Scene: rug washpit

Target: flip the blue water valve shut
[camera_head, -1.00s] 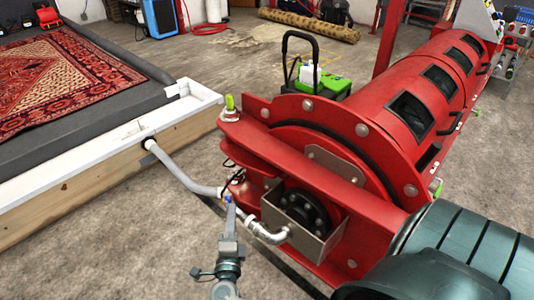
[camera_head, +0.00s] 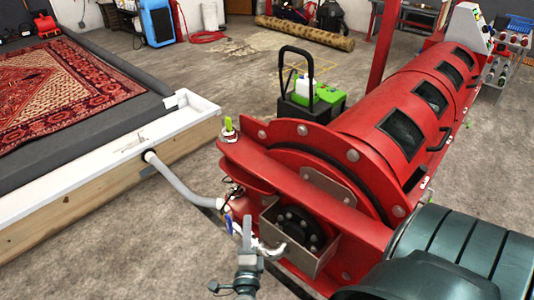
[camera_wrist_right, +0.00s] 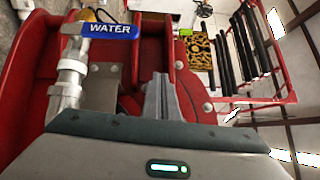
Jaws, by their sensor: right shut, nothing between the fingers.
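The blue water valve handle (camera_head: 228,223) is on the pipe by the near end of the red machine, just left of my right gripper in the head view. In the right wrist view the handle (camera_wrist_right: 110,31), lettered WATER, lies across the white and metal pipe (camera_wrist_right: 68,85). My right gripper (camera_head: 247,232) is shut and empty, its fingers upright. In the right wrist view its fingertips (camera_wrist_right: 159,82) are below and to the right of the handle, with a visible gap. The handle's mounting is partly hidden. My left gripper is not in view.
The red machine (camera_head: 375,155) fills the right side. A grey hose (camera_head: 180,182) runs from the white-edged wash pit (camera_head: 120,150) to the machine's pipework. A metal box (camera_head: 300,240) sits close right of my gripper.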

